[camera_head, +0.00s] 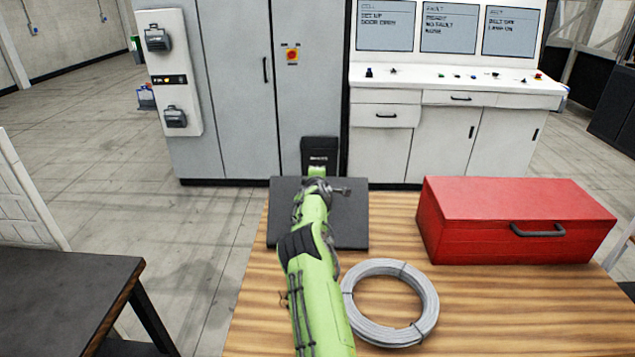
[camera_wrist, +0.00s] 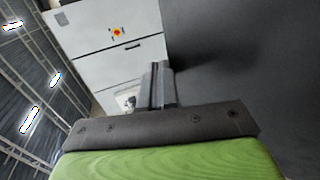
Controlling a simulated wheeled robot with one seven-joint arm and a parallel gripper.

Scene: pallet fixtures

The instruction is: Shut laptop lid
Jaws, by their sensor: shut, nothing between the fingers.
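The laptop (camera_head: 350,222) shows as a plain dark grey panel at the far end of the wooden table. No keyboard or screen face is visible, and I cannot tell the lid's exact angle. My green arm reaches across the panel and hides its middle. My gripper (camera_wrist: 159,84) is shut and empty, with its two fingers together in the wrist view. A large smooth dark surface (camera_wrist: 255,70) fills the right of that view close beside the fingers; it looks like the laptop panel, but contact cannot be judged. In the head view the fingertips cannot be made out.
A coil of grey cable (camera_head: 426,315) lies right of my arm on the wooden table (camera_head: 490,325). A red toolbox (camera_head: 515,225) stands at the right. A grey cabinet (camera_head: 235,80) and a white console (camera_head: 450,130) stand behind. A dark table (camera_head: 60,295) is at left.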

